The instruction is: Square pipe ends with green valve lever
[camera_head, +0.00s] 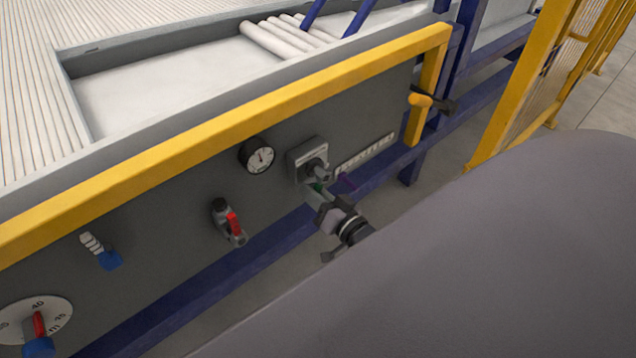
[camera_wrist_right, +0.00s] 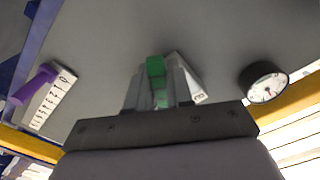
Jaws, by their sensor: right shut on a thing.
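The green valve lever (camera_wrist_right: 156,68) stands out from the grey panel in the right wrist view, between the fingers of my right gripper (camera_wrist_right: 158,90), which is shut on it. In the head view my right gripper (camera_head: 321,190) reaches to the panel just below a grey valve box (camera_head: 304,160); only a sliver of green shows there, and the gripper hides the rest. White pipes (camera_head: 283,38) lie side by side in the bed behind the yellow rail, at the top of the head view. My left gripper is not in view.
The panel carries a gauge (camera_head: 257,156), a red lever (camera_head: 234,223), a blue knob (camera_head: 109,260) and a dial (camera_head: 35,318). A purple lever (camera_wrist_right: 35,85) is beside a scale (camera_wrist_right: 50,98). The yellow rail (camera_head: 200,133) runs above. A yellow fence (camera_head: 520,85) stands right.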

